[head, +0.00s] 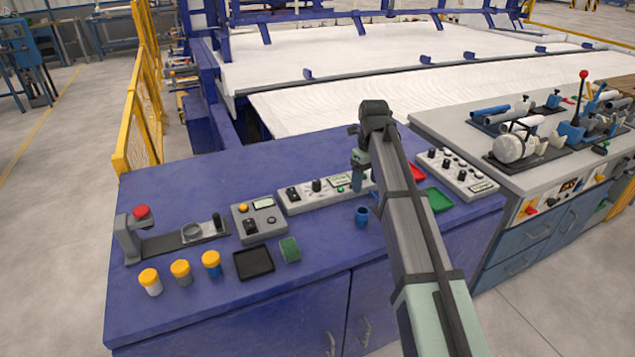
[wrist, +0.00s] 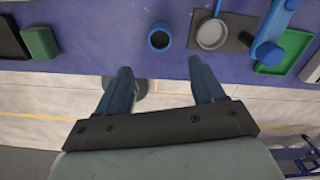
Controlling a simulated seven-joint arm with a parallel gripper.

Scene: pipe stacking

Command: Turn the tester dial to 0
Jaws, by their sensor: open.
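My gripper (wrist: 160,66) is open in the wrist view, with nothing between its two blue fingers. In the head view my gripper (head: 358,182) hangs over the blue bench, in front of the long grey control panel (head: 316,191). That panel carries black knobs and small displays. Left of it is a grey box (head: 257,220) with a yellow button, a small display and a dark knob (head: 250,226). I cannot tell which knob is the tester dial, and the markings are too small to read. No dial shows in the wrist view.
A blue cup (head: 362,217) stands near my gripper and also shows in the wrist view (wrist: 159,37). A green block (head: 290,249), a black tray (head: 254,262) and yellow-capped jars (head: 181,272) stand near the front edge. Another knobbed console (head: 457,172) is at right, beside a green tray (head: 437,199).

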